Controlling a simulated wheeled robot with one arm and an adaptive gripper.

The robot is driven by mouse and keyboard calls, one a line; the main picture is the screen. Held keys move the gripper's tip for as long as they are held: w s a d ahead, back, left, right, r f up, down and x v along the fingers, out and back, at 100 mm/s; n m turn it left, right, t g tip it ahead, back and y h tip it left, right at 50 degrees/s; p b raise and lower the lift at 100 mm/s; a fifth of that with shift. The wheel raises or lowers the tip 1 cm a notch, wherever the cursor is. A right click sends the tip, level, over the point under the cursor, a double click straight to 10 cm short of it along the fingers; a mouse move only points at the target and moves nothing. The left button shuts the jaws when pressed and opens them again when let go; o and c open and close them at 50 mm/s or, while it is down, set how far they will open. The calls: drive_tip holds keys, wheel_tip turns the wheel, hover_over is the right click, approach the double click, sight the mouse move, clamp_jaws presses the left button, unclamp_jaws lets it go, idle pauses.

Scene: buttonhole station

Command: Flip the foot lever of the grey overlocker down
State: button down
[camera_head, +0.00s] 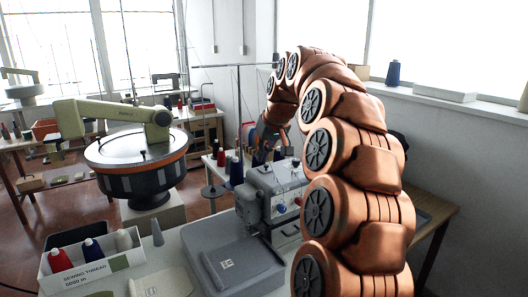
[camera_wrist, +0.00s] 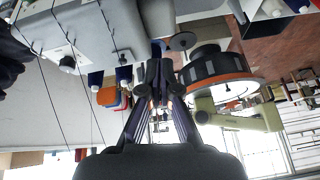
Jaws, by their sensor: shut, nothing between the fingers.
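The grey overlocker (camera_head: 272,190) stands on the table in the middle of the head view, with small coloured dials on its front. Its foot lever is too small to make out in either view. My gripper (camera_head: 272,135) is above and behind the overlocker, at the end of my copper-coloured arm, apart from the machine as far as I can tell. In the wrist view, which is upside down, my gripper (camera_wrist: 160,74) has its dark fingertips together with nothing between them. A grey machine body at the upper left there is probably the overlocker (camera_wrist: 95,28).
A thread stand pole (camera_head: 240,105) and thread cones (camera_head: 236,170) rise behind the overlocker. A grey flat-topped machine bed (camera_head: 232,250) lies in front. A large round green-armed machine (camera_head: 137,150) and a white thread box (camera_head: 95,262) stand left. A wall with a windowsill borders the right.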

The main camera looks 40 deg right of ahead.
drive_tip(key=p, duration=0.2)
hover_over(260, 191)
drive_tip(key=w+d, duration=0.1)
drive_tip(key=w, duration=0.3)
wheel_tip(260, 191, down, 6)
drive_tip(key=f, duration=0.1)
drive_tip(key=shift+s+a+f, duration=0.15)
drive_tip(key=shift+s+f, duration=0.3)
drive_tip(key=shift+s, duration=0.35)
drive_tip(key=shift+s+a+f, duration=0.15)
drive_tip(key=shift+s+f, duration=0.25)
drive_tip(key=shift+s, duration=0.4)
drive_tip(key=shift+s+f, duration=0.1)
drive_tip(key=shift+f, duration=0.05)
